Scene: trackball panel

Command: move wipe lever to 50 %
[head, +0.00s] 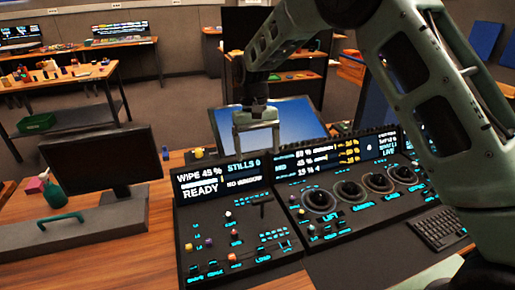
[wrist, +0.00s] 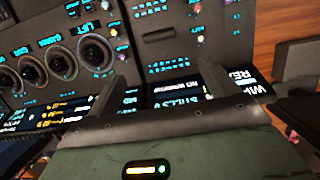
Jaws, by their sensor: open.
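The left panel (head: 210,222) has a display (head: 216,180) reading WIPE 45 %, STILLS 0, READY and NO WINDOW. The wipe lever (head: 262,203) looks like a small dark T-shaped handle on the panel's upper right, below the display. My gripper (head: 256,150) is open and empty, with its fingers pointing down. In the head view it appears above and behind the display, apart from the lever. In the wrist view my gripper's two fingers (wrist: 158,72) stand wide apart over the panel near the display. The lever is hard to make out there.
The trackball panel (head: 340,205) adjoins on the right, with a keyboard (head: 440,229) beyond it. A monitor (head: 100,158), a green bottle (head: 54,194) and a teal handle (head: 62,219) are at the left. A blue screen (head: 300,125) stands behind the panels.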

